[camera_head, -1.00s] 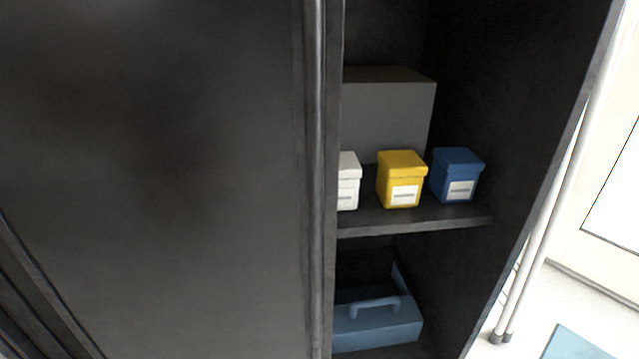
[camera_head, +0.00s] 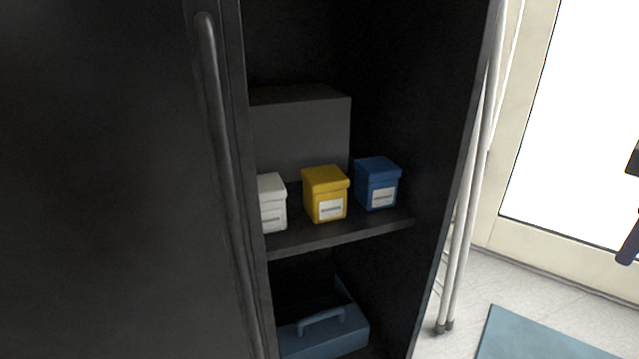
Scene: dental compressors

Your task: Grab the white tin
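The white tin (camera_head: 272,204) stands upright on the cabinet shelf (camera_head: 340,235), with a label on its front. It is at the left end of a row of tins, and its left side is partly hidden by the cabinet door's edge. The yellow tin (camera_head: 326,194) stands to its right, and the blue tin (camera_head: 377,184) stands beyond that. Neither of my grippers shows in the head view.
The dark cabinet door (camera_head: 110,180) with a long vertical handle (camera_head: 225,150) fills the left side. A grey box (camera_head: 300,130) stands behind the tins. A blue toolbox (camera_head: 325,332) sits below. White poles (camera_head: 468,190) stand right of the cabinet, near a blue mat (camera_head: 540,338).

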